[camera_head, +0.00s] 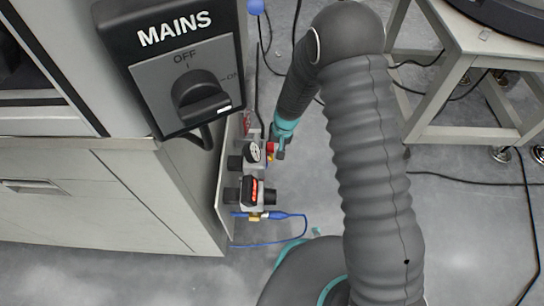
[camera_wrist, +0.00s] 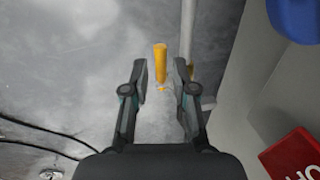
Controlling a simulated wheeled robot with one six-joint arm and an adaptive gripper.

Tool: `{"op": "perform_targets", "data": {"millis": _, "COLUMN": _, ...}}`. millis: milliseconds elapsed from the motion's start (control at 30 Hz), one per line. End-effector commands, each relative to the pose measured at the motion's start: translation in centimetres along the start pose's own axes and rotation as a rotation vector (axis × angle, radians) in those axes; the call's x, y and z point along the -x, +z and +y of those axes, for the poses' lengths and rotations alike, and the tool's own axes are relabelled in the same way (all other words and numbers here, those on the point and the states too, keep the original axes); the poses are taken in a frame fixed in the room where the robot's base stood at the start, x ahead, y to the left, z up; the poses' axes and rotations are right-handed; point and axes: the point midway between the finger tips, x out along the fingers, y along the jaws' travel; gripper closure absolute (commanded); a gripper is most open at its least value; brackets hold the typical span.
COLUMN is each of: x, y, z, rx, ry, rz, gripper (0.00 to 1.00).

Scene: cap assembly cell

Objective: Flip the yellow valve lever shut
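The yellow valve lever (camera_wrist: 160,63) shows in the wrist view as a short upright yellow bar, in line with the gap between my fingers. My gripper (camera_wrist: 160,84) is open, with one finger on each side of that gap and nothing held. I see clear space on both sides of the lever; I cannot tell how deep it sits between the fingertips. In the head view my gripper (camera_head: 278,151) is small and partly hidden, close to the valve assembly (camera_head: 252,157) on the cabinet's side. I cannot make out the lever there.
A MAINS switch box (camera_head: 185,62) overhangs the assembly at the upper left. A cabinet (camera_head: 115,195) stands left, a pale table frame (camera_head: 450,95) right. A blue hose (camera_head: 304,228) hangs below the valves. In the wrist view a red part (camera_wrist: 292,157) and blue part (camera_wrist: 295,18) lie right.

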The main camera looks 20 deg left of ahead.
Motion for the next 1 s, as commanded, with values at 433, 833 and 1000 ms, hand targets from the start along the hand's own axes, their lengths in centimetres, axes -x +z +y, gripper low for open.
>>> {"op": "perform_targets", "data": {"millis": 433, "x": -3.8, "y": 0.0, "z": 0.0, "rx": -0.001, "ry": 0.001, "rz": 0.001, "gripper": 0.73}}
{"op": "perform_targets", "data": {"millis": 833, "x": -3.8, "y": 0.0, "z": 0.0, "rx": -0.001, "ry": 0.0, "rz": 0.001, "gripper": 1.0}}
{"op": "perform_targets", "data": {"millis": 1000, "x": -3.7, "y": 0.0, "z": 0.0, "rx": -0.002, "ry": 0.0, "rz": -0.003, "gripper": 1.0}}
